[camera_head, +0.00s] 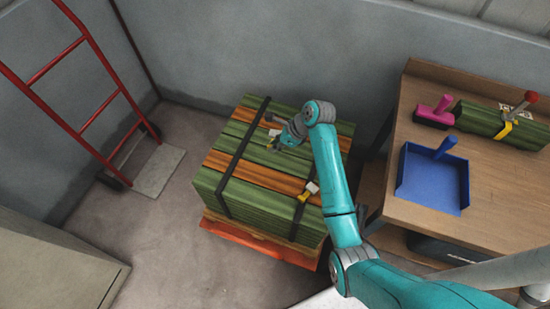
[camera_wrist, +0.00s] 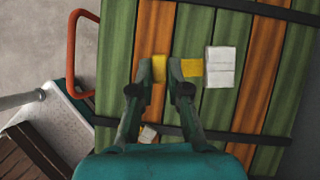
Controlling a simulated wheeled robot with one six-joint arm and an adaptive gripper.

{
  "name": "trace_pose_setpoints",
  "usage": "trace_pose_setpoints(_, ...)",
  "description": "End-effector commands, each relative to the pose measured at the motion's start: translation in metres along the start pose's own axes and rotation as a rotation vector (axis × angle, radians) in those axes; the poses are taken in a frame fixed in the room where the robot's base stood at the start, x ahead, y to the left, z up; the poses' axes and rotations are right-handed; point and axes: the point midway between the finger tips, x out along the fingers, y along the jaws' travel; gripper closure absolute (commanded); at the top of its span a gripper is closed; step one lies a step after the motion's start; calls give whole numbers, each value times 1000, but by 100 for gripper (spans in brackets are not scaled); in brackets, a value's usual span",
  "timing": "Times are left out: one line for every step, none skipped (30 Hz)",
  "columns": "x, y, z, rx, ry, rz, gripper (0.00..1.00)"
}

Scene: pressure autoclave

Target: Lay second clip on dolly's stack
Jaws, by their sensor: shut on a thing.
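The stack of green and orange boards (camera_head: 255,150) sits on the orange dolly (camera_head: 262,246), bound by two dark straps. My gripper (camera_head: 277,144) is over the far middle of the stack. In the wrist view my gripper (camera_wrist: 159,76) is shut on the yellow part of a clip (camera_wrist: 191,68), whose white tag (camera_wrist: 221,67) sticks out to the right. This clip is at or just above the boards; I cannot tell if it touches. Another yellow clip with a white tag (camera_head: 308,191) lies on the stack's near right part; its tag (camera_wrist: 148,133) is partly hidden behind my gripper in the wrist view.
A wooden bench (camera_head: 500,222) at right holds a blue dustpan (camera_head: 432,180), a pink tool (camera_head: 434,112) and green boards with a yellow clip and red-knobbed lever (camera_head: 515,122). A red hand truck (camera_head: 85,105) stands at left. Floor left of the stack is clear.

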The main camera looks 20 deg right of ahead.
Motion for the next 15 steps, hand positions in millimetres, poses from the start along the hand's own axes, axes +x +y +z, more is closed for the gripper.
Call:
trace_pose_setpoints(9,17,-12,21,1,-8,100)
trace_pose_setpoints(12,25,-16,33,0,-17,100)
trace_pose_setpoints(17,35,-23,47,0,-27,100)
trace_pose_setpoints(19,41,-27,58,-1,-35,100)
trace_pose_setpoints(22,48,-32,68,-1,-41,100)
trace_pose_setpoints(24,56,-37,80,-1,-51,100)
trace_pose_setpoints(26,62,-40,88,-2,-57,100)
trace_pose_setpoints(27,67,-43,96,-2,-62,100)
trace_pose_setpoints(28,72,-46,105,-4,-69,100)
trace_pose_setpoints(29,76,-49,110,-4,-73,100)
trace_pose_setpoints(30,79,-50,115,-4,-76,100)
trace_pose_setpoints(30,82,-53,120,-5,-80,100)
trace_pose_setpoints(31,84,-54,123,-5,-83,100)
trace_pose_setpoints(32,86,-55,126,-6,-85,100)
trace_pose_setpoints(34,87,-57,128,-5,-86,100)
